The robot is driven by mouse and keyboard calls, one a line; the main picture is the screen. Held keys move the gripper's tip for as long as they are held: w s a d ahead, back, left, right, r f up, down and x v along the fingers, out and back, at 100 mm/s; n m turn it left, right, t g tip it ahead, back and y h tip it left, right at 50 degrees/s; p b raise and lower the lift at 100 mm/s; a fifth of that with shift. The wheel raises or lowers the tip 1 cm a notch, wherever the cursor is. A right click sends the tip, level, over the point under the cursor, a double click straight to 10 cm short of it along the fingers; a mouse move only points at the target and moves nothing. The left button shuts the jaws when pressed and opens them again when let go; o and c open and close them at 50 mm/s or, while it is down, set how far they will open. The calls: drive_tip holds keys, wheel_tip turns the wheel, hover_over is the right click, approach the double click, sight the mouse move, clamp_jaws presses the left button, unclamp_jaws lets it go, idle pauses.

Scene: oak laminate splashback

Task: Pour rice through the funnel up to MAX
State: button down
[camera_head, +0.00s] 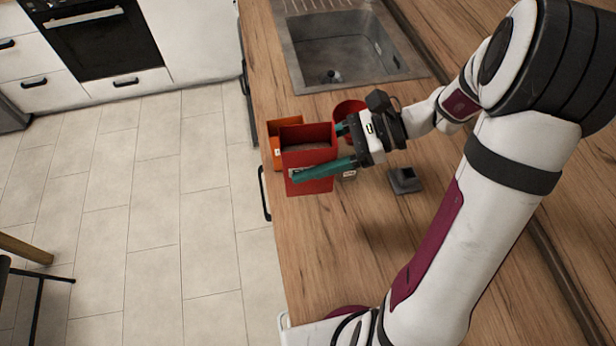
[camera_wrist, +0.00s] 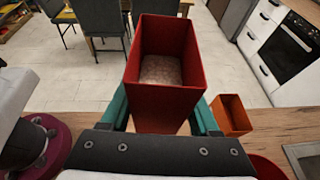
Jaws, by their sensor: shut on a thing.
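My gripper (camera_head: 320,153) is shut on a tall red open-topped box (camera_head: 310,178), with a teal finger on either side. In the wrist view the red box (camera_wrist: 160,98) is close to upright, and pale grainy rice (camera_wrist: 161,70) lies well below its rim. An orange open-topped box (camera_head: 285,123) stands behind the red one, partly hidden by it; the wrist view shows it (camera_wrist: 236,127) at right, its inside appearing empty. A small dark grey piece with a square collar (camera_head: 404,180) sits on the counter; I cannot tell whether it is the funnel. No MAX mark is readable.
A round red container (camera_head: 349,108) stands beyond my gripper, partly hidden. The sink (camera_head: 350,50) is farther back. The wooden counter (camera_head: 330,250) is clear at the front; its left edge runs close beside the boxes, with floor beyond.

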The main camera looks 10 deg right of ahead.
drive_tip(key=w+d+r+m+t+h, duration=0.2)
drive_tip(key=w+r+m+t+h, duration=0.1)
drive_tip(key=w+r+m+t, duration=0.6)
drive_tip(key=s+d+r+m+t+h, duration=0.1)
drive_tip(key=s+d+r+m+h, duration=0.2)
drive_tip(key=m+h, duration=0.6)
drive_tip(key=shift+s+d+m, duration=0.3)
drive_tip(key=shift+s+d, duration=0.3)
drive_tip(key=shift+s, duration=0.75)
drive_tip(key=shift+f, duration=0.1)
drive_tip(key=shift+s+a+f+m+g, duration=0.15)
drive_tip(key=shift+f+g, duration=0.1)
drive_tip(key=shift+f, duration=0.35)
drive_tip(key=shift+s+a+f+m+g, duration=0.15)
drive_tip(key=shift+f+g, duration=0.1)
drive_tip(key=shift+f, duration=0.3)
drive_tip(key=shift+w+d+f, duration=0.1)
drive_tip(key=shift+f, duration=0.05)
drive_tip(key=shift+f+m+g+y, duration=0.3)
drive_tip(key=shift+f+y, duration=0.2)
drive_tip(key=shift+f, duration=0.55)
drive_tip(key=shift+s+a+f+m+g+y, duration=0.2)
drive_tip(key=shift+f+m+g+y, duration=0.1)
drive_tip(key=shift+f+g+y, duration=0.25)
